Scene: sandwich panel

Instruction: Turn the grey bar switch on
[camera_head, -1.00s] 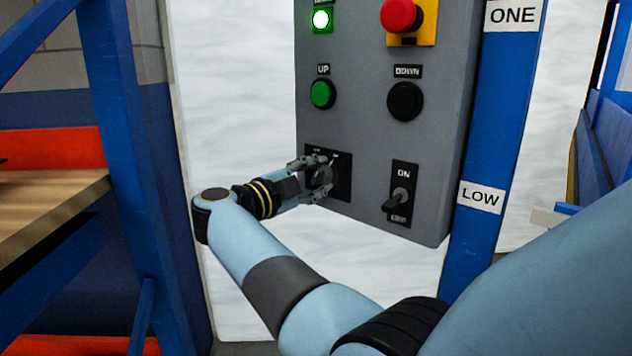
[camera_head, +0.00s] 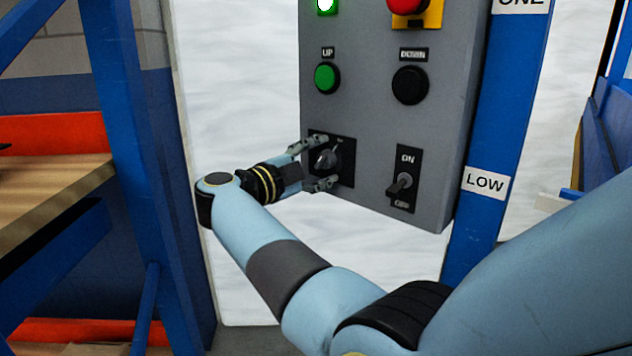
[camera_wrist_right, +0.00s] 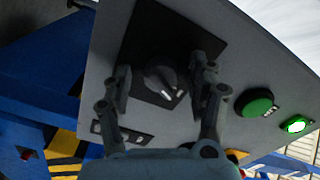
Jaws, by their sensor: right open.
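The grey bar switch (camera_head: 325,160) is a rotary knob with a raised grey bar on a black square plate, low on the left of the grey panel. In the right wrist view the knob (camera_wrist_right: 158,78) shows a white mark on its bar, which sits at a slant to the plate. My right gripper (camera_head: 328,164) is open, one finger above the knob and one below. In the wrist view its fingers (camera_wrist_right: 163,72) stand on either side of the knob with gaps, not gripping it. The plate's lettering is too small to read. My left gripper is out of view.
The grey panel (camera_head: 375,120) also carries a green UP button (camera_head: 326,78), a black DOWN button (camera_head: 410,85), an ON/OFF toggle (camera_head: 402,185), a red button (camera_head: 406,4) and a lit green lamp (camera_head: 325,4). A blue post (camera_head: 505,130) stands to the right.

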